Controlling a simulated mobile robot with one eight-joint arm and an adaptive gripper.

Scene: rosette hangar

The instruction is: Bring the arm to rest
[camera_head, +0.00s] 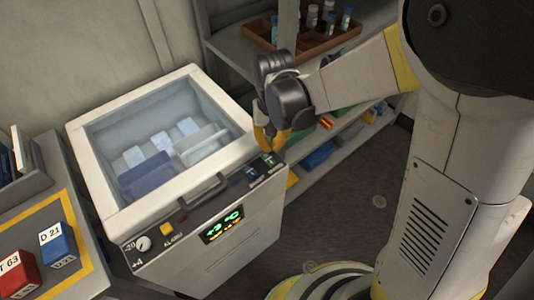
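My arm reaches in from the right, its end folded down beside the right rim of a white chest cooler (75,135). My gripper (269,142) has dark joints and yellow tips and points downward. It hangs near the cooler's front right corner, close to two small labelled items (262,167). I cannot tell whether it touches the cooler or how far its fingers are apart. No held object shows.
The cooler's clear lid looks shut over blue and pale contents. Behind stands a shelf (230,42) with a brown tray of vials (318,43). At left, a bench holds a red block (18,275) and a blue block (57,245). Floor (375,185) shows right of the cooler.

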